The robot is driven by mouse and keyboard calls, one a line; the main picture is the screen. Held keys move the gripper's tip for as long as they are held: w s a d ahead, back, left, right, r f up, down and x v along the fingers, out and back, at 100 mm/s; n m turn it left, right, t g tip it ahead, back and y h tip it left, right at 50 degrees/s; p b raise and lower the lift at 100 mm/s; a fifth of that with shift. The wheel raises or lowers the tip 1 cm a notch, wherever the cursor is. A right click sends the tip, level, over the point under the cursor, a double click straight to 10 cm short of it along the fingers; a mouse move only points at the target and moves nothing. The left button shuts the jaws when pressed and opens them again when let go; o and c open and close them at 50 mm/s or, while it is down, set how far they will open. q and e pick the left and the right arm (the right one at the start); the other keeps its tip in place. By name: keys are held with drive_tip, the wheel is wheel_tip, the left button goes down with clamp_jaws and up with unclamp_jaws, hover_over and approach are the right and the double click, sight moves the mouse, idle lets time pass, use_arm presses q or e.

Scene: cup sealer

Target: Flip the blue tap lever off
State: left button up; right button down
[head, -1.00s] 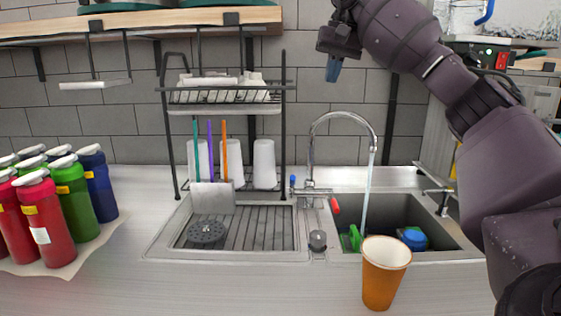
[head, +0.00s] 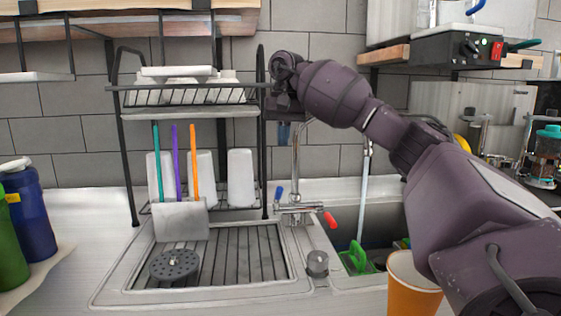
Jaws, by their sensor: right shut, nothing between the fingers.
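The blue tap lever (head: 278,194) sticks up at the left end of the chrome tap (head: 300,208), behind the sink. The red lever (head: 330,219) sits at the tap's right end. A stream of water (head: 363,195) falls from the spout into the basin. My right gripper (head: 285,133) is shut and empty, fingers pointing down. In the picture it is above the blue lever, with a clear gap between them. My right arm hides much of the curved spout. My left gripper is not in view.
A dish rack (head: 188,112) with white cups stands left of the tap. An orange cup (head: 412,285) stands at the front right, partly behind my arm. Bottles (head: 27,210) stand at the far left. The ribbed drainboard (head: 240,255) is mostly clear.

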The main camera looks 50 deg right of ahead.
drive_tip(key=f, duration=0.8)
drive_tip(key=shift+w+a+b, duration=0.15)
drive_tip(key=shift+a+b, duration=0.05)
drive_tip(key=shift+b, duration=0.15)
drive_tip(key=shift+f, duration=0.85)
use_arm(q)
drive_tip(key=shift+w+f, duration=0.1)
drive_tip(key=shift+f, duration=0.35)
use_arm(e)
drive_tip(key=shift+a, duration=0.1)
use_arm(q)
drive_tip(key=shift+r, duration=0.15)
use_arm(e)
drive_tip(key=shift+a, duration=0.1)
